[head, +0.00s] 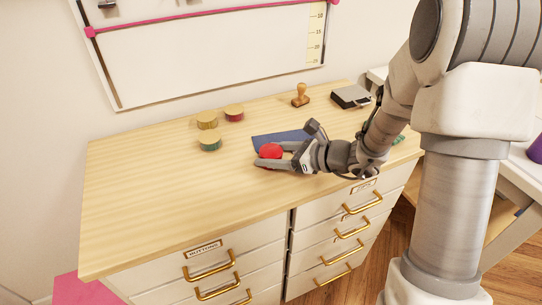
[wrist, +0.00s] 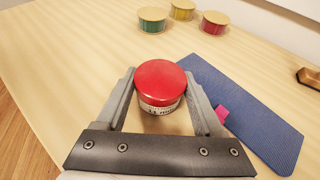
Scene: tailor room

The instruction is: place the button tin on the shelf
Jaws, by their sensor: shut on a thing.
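The button tin (head: 270,152) is a small round red tin at the middle of the wooden dresser top. In the wrist view the red-lidded tin (wrist: 160,82), with a pale printed side, sits between my two fingers. My gripper (head: 272,157) is shut on the tin, one finger on each side; it also shows in the wrist view (wrist: 162,98). The tin is upright, at or just above the dresser top; I cannot tell whether it touches. I do not see a clear shelf in either view.
A blue mat (wrist: 243,112) with a pink piece lies right beside the tin. Three ribbon spools (head: 208,120) stand behind. A wooden stamp (head: 300,95) and a dark box (head: 350,97) are at the back right. The left of the dresser top (head: 130,190) is clear.

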